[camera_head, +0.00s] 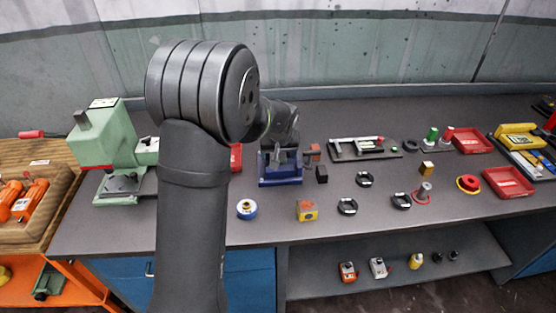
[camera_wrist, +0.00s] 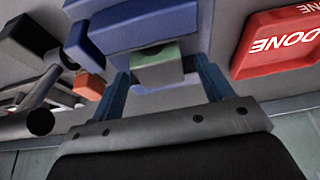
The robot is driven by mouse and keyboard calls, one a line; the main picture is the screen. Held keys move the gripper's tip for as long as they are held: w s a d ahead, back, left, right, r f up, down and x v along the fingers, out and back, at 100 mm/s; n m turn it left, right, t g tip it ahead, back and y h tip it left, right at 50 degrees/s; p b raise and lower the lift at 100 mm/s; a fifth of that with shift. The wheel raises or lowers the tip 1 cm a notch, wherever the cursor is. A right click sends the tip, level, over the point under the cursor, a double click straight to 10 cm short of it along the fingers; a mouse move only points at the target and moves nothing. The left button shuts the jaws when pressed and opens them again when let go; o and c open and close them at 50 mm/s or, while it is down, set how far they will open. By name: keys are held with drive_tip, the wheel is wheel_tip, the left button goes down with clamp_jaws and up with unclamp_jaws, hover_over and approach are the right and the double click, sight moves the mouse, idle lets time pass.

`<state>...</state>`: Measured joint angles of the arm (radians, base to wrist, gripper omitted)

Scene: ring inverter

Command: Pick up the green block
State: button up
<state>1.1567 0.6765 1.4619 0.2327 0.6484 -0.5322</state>
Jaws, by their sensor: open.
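In the wrist view, a small block with a green face (camera_wrist: 157,54) and a greyish lower side sits at a blue fixture (camera_wrist: 150,25). My gripper (camera_wrist: 162,67) is open, with one blue finger on each side of the block. I cannot tell whether either finger touches it. In the head view, the blue fixture (camera_head: 280,182) stands on the bench below my wrist. The green block cannot be made out there, and my gripper's fingertips are not clear.
A red tray marked DONE (camera_wrist: 284,38) lies right of the fixture in the wrist view. A dark block (camera_head: 322,174) and an orange block (camera_head: 313,150) are close beside the fixture in the head view. A green machine (camera_head: 110,150) stands left.

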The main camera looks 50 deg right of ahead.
drive_tip(key=shift+x, duration=1)
drive_tip(key=c, duration=1.4)
drive_tip(key=shift+o, duration=0.2)
drive_tip(key=shift+r, duration=0.2)
